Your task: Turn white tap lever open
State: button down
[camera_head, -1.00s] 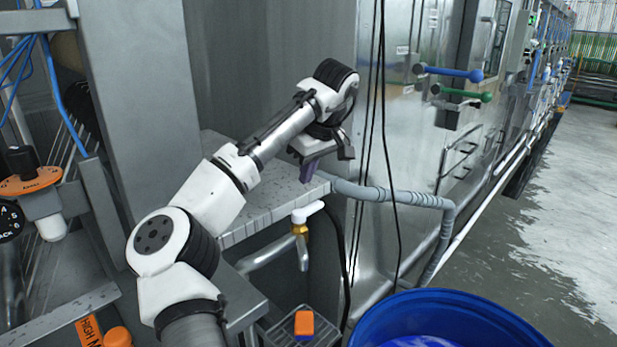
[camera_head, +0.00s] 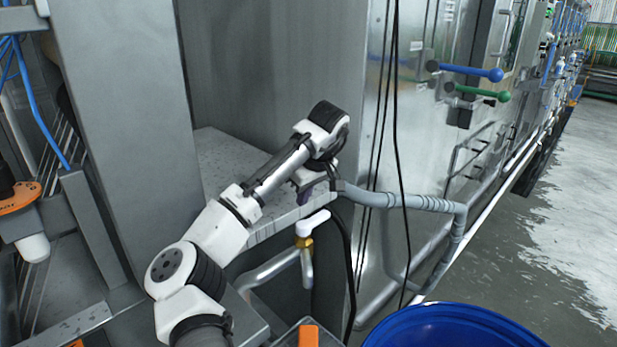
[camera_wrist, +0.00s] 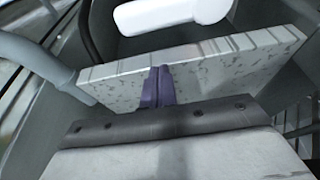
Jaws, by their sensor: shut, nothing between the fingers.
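The white tap lever (camera_head: 313,222) sits on a brass tap body (camera_head: 304,242) fixed to a metal pipe (camera_head: 272,267), below the front edge of a grey ledge. In the wrist view the white lever (camera_wrist: 170,13) lies at the top, beyond the ledge edge. My gripper (camera_head: 304,198) is above the ledge near its front corner, up and slightly left of the lever, and apart from it. In the wrist view its purple fingers (camera_wrist: 158,88) are together and empty, seen over the speckled ledge surface.
The grey ledge (camera_head: 235,180) lies under my gripper. A grey hose (camera_head: 400,200) and black cables (camera_head: 392,130) run just right of the tap. A blue barrel (camera_head: 450,328) stands at the front right. Blue (camera_head: 465,72) and green (camera_head: 482,93) handles stick out from the machine wall.

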aim_at(314, 222)
jog(key=s+d, duration=0.1)
jog(key=s+d+p, duration=0.1)
jog(key=shift+s+d+f+p, duration=0.25)
jog(key=shift+s+f+p, duration=0.05)
jog(key=shift+f, duration=0.1)
jog(key=shift+d+m, duration=0.15)
jog(key=shift+m, duration=0.15)
